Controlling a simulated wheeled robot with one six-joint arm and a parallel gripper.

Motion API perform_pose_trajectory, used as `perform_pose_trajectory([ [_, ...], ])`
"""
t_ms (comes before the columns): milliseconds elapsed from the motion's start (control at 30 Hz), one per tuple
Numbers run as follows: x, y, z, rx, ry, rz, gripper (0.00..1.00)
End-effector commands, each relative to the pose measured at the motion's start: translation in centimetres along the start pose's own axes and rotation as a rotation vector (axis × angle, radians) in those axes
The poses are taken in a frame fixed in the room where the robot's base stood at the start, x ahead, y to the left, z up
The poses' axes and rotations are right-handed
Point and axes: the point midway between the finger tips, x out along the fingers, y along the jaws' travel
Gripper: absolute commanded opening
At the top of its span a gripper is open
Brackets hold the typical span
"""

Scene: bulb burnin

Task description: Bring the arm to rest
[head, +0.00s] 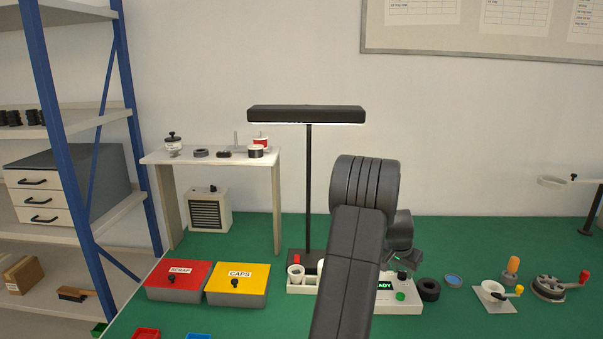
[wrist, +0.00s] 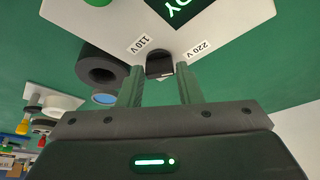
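My gripper (wrist: 161,72) is open in the wrist view, its two fingers apart with nothing held between them. Just beyond the fingertips is a dark selector knob (wrist: 159,63) on a white panel, between the labels 110 V and 220 V. Whether a finger touches the knob cannot be told. In the head view my gripper (head: 404,262) hangs low over the white tester box (head: 402,307), partly hidden behind my own arm. My arm also hides much of that box and its green READY display.
Right of the box lie a black ring (head: 429,290), a blue disc (head: 453,280) and crank devices (head: 549,287). Left are a red SCRAP bin (head: 178,281), a yellow CAPS bin (head: 238,284) and a tall lamp (head: 307,190). The green bench is clear behind the box.

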Motion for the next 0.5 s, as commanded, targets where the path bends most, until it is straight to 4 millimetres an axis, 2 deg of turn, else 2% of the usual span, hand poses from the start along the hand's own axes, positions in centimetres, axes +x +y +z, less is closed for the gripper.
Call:
perform_pose_trajectory([
  [500,-0.21,0.23,-0.13,-0.244,-0.001,-0.102,0.32],
])
